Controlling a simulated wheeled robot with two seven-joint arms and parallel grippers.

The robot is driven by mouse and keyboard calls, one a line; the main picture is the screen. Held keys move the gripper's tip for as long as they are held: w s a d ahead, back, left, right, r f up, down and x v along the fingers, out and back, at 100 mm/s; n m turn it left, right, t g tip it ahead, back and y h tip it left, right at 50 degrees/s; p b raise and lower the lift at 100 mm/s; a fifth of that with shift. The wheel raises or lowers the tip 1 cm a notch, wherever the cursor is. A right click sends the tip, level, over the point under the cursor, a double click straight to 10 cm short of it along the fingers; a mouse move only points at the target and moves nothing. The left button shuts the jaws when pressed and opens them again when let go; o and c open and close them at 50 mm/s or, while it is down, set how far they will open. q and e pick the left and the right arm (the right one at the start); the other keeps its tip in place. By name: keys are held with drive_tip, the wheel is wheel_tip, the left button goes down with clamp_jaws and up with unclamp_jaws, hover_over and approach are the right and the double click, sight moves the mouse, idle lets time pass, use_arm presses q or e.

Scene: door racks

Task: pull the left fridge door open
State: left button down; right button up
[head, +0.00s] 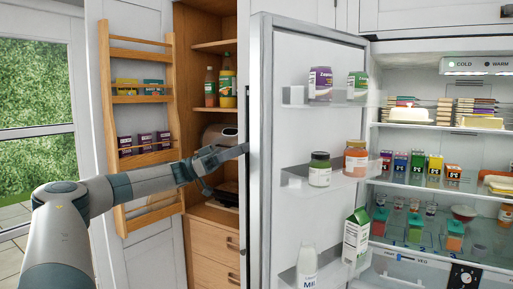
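The left fridge door (300,130) stands swung open, with its white inner face and shelves toward me. Its grey edge (254,190) runs down the middle of the head view. My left gripper (228,169) is at the left of this edge, beside the door's outer side, with its fingers spread apart. The upper finger reaches the door edge in the picture; I cannot tell whether it touches. No handle shows, as the door's outer face is hidden. My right gripper is not in view.
Door shelves hold a milk bottle (307,268), a carton (355,236) and jars (320,169). The lit fridge interior (440,95) with stocked shelves is at the right. Behind my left gripper is an open wooden cupboard (212,245), its door rack (140,43) at the left.

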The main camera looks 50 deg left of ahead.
use_arm(q)
drive_tip(key=shift+d+f, duration=0.1)
drive_tip(key=shift+f, duration=0.3)
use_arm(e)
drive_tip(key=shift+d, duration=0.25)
use_arm(q)
drive_tip(key=c, duration=1.8)
unclamp_jaws()
drive_tip(key=shift+f, duration=0.1)
drive_tip(key=shift+o, duration=0.2)
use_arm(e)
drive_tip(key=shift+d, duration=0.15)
use_arm(q)
drive_tip(key=shift+r, duration=0.2)
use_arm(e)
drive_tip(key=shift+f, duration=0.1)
